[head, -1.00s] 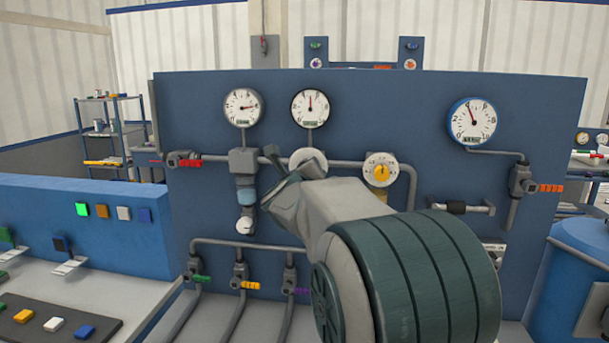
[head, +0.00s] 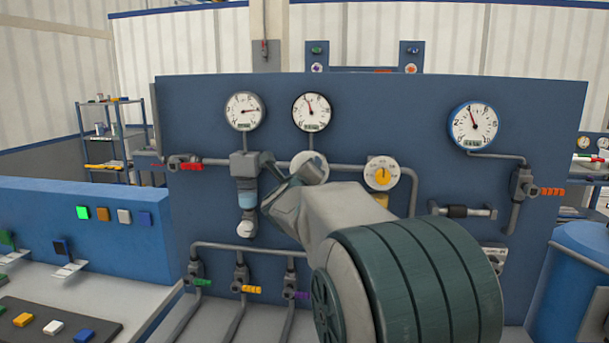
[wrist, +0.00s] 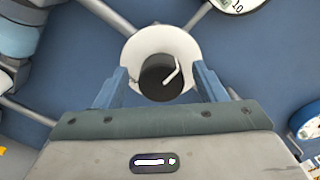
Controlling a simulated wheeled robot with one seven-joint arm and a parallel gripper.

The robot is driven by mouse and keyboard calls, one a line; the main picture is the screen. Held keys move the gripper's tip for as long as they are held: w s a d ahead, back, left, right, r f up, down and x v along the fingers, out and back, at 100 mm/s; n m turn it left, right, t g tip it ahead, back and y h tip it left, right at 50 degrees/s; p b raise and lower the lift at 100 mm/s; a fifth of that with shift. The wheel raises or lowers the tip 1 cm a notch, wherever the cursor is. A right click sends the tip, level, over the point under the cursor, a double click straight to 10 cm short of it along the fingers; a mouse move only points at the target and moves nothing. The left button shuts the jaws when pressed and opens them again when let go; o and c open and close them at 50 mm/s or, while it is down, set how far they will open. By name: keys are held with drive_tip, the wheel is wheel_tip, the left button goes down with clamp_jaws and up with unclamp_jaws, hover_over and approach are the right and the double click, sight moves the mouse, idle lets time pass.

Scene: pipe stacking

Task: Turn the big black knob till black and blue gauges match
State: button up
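The big black knob (wrist: 158,80) sits on a round white plate (wrist: 150,45) and has a pale pointer. In the head view my gripper (head: 291,172) hides the knob, and only part of the plate shows. In the wrist view my gripper (wrist: 160,74) has one blue finger on each side of the knob, with visible gaps. The fingers look open around it. The black-rimmed gauge (head: 312,112) has its needle tilted a little left of straight up. The blue-rimmed gauge (head: 474,125) at the right has its needle tilted similarly, up and left.
A white gauge (head: 244,111) is at the panel's left. A yellow-centred dial (head: 382,174) is right of my gripper. Pipes and a blue sight glass (head: 247,198) lie close on the left. Valves with a red handle (head: 191,167) and an orange handle (head: 552,191) flank the panel.

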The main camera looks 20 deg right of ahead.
drive_tip(key=b+v, duration=0.2)
drive_tip(key=v, duration=1.1)
drive_tip(key=shift+s+a, duration=0.25)
drive_tip(key=shift+s, duration=0.05)
drive_tip(key=s+a+f+n+g+y, duration=0.2)
drive_tip(key=s+a+f+n+y, duration=0.2)
drive_tip(key=a+f+n+y, duration=1.25)
drive_tip(key=s+d+f+n+g+h, duration=0.3)
drive_tip(key=s+f+n+g, duration=0.2)
drive_tip(key=s+n, duration=0.3)
drive_tip(key=s+d+f+n+g+h, duration=0.3)
drive_tip(key=s+f+n+g, duration=0.2)
drive_tip(key=s+n, duration=0.4)
drive_tip(key=shift+s+d+f, duration=0.3)
drive_tip(key=shift+s+f, duration=0.15)
drive_tip(key=shift+s, duration=0.25)
drive_tip(key=shift+h, duration=0.25)
idle(0.6)
